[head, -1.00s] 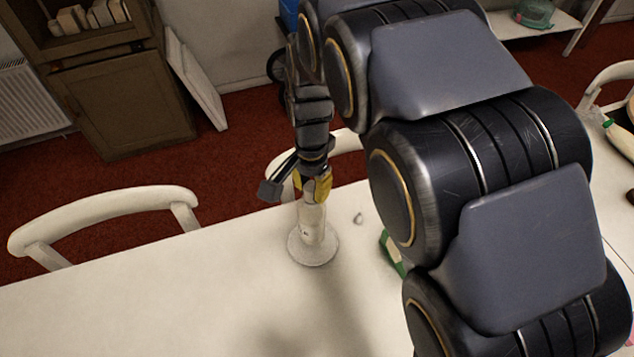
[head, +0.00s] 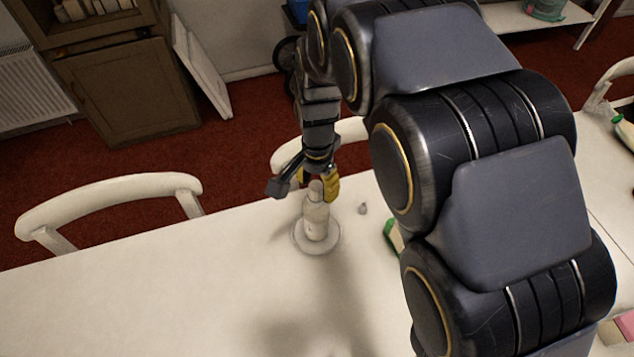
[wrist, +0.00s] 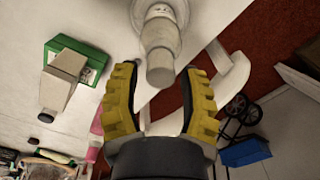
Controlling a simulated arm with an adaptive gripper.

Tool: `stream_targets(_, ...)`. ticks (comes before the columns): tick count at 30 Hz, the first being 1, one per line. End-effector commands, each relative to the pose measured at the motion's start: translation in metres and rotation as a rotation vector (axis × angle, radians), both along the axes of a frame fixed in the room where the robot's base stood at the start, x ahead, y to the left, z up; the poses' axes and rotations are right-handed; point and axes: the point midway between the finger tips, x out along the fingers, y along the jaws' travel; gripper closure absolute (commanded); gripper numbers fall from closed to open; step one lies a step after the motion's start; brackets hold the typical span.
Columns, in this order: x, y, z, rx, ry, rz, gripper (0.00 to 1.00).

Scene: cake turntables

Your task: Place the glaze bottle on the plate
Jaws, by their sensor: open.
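The glaze bottle (head: 316,218), pale with a narrower cap, stands upright on the round white plate (head: 301,246) on the white table. It also shows in the wrist view (wrist: 160,35), with its cap (wrist: 160,68) between and just beyond my fingertips. My gripper (head: 318,187) is open, its yellow fingers apart on either side of the bottle's top. In the wrist view my gripper (wrist: 158,90) shows clear gaps on both sides of the cap. The plate's rim is partly hidden behind the bottle.
A green box with a pale block-like thing (wrist: 62,80) is near the plate, mostly hidden behind my arm in the head view. A small grey object (head: 362,208) lies right of the plate. White chairs (head: 110,205) line the far edge. The table's left part is clear.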

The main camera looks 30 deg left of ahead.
Motion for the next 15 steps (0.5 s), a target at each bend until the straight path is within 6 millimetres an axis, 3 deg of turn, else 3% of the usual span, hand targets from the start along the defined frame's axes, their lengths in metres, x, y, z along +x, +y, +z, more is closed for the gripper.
stream_targets(15, 0.001, 0.000, 0.100, 0.004, -0.004, -0.001, 0.58)
